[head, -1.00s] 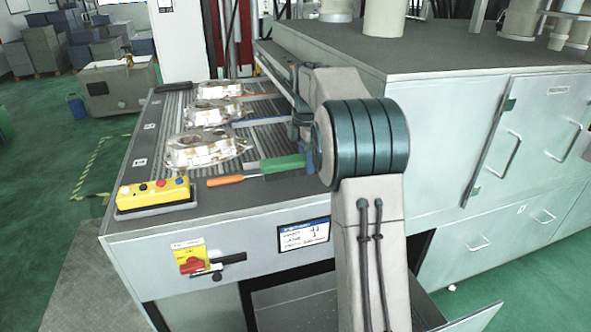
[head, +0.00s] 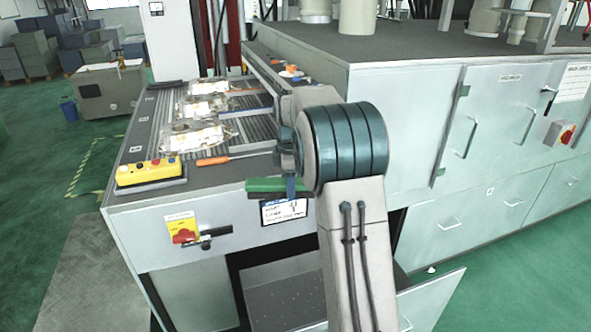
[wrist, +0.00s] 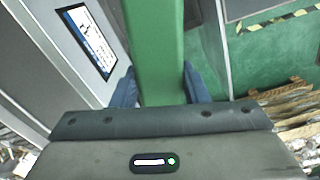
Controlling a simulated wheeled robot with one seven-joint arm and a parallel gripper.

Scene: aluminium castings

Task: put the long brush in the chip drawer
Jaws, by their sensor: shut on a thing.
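My gripper (head: 291,186) is shut on the long brush (head: 262,186), of which a green part shows. It holds it level in front of the bench's front face, by the small display and above the drawer opening. In the wrist view the green brush (wrist: 152,40) runs up between the two blue fingers; its far end is out of view. The chip drawer (head: 270,303) is pulled open low in the bench, with a grey floor showing. My arm hides its middle and right part.
An orange-handled tool (head: 213,161) lies on the bench top. A yellow button box (head: 150,172) sits at the front left corner, with several bagged castings (head: 193,136) behind. A red and yellow switch (head: 184,233) sticks out of the front face.

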